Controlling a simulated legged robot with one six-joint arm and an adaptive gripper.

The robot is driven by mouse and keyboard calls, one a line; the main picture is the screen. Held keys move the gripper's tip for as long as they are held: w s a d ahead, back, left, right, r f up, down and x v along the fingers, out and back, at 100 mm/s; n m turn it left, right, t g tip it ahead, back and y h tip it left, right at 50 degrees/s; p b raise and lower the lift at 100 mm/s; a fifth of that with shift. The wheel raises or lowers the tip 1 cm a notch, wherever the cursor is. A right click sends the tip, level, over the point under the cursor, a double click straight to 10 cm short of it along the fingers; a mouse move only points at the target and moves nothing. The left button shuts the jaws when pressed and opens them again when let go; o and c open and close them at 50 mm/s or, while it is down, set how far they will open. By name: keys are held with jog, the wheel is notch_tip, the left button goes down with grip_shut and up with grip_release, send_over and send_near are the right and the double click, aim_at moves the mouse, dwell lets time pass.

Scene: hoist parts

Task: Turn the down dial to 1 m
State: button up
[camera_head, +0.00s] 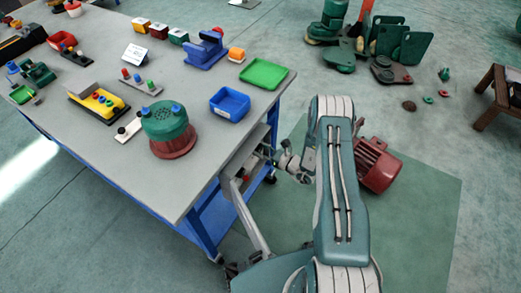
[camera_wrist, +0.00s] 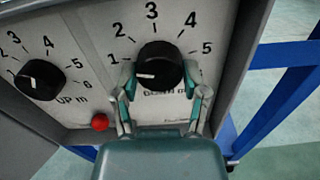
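The down dial (camera_wrist: 159,66) is a round black knob on a grey panel (camera_wrist: 85,45) in the wrist view. Its white mark points left and slightly down, just below the printed 1. The scale runs from 1 at left over 3 at top to 5 at right. My gripper (camera_wrist: 160,77) has one finger on each side of this dial, and the fingertips appear to touch it. The fingers partly cover the lower label. In the head view my gripper (camera_head: 272,157) is at the bench side; the dial is hidden there.
A second black dial, the up dial (camera_wrist: 40,80), sits to the left, with a red button (camera_wrist: 100,122) between and below. The bench (camera_head: 110,165) carries several parts, including a green and red hoist piece (camera_head: 168,130). A red motor (camera_head: 378,165) is on the floor beyond my arm.

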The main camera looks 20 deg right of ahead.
jog(key=shift+a+n, duration=0.1)
jog(key=shift+n, duration=0.2)
jog(key=shift+n, duration=0.3)
jog(key=o, duration=1.2)
jog(key=shift+a, duration=0.1)
jog(key=shift+c, duration=0.2)
jog(key=v, duration=1.2)
jog(key=shift+r, duration=0.1)
